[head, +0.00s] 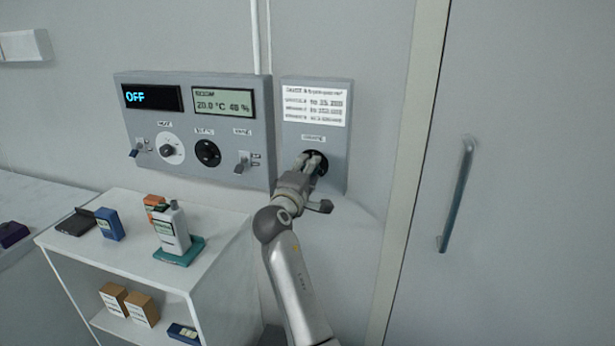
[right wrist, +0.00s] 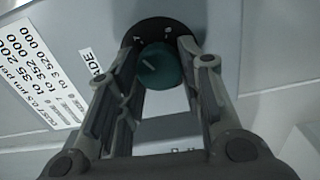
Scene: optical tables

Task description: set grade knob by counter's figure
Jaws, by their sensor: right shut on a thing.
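The green grade knob (right wrist: 160,70) has a pale pointer line and sits on a black round dial (right wrist: 168,32) with small white marks. My right gripper (right wrist: 161,52) is shut on the knob, one finger on each side. In the head view my right gripper (head: 313,163) reaches the narrow grey panel (head: 287,130) and hides most of the knob. A white card (head: 315,104) above lists grades and limits; the right wrist view shows 35 200, 352 000 and 3 520 000. A grey-white device, perhaps the counter (head: 173,231), stands on a teal base; its figure is unreadable.
Left of the narrow panel, a wider control panel (head: 184,118) shows OFF and 20.0 °C 48 %, with two knobs and two switches. A white shelf unit (head: 120,252) below holds small boxes. A door with a long handle (head: 457,195) is at right.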

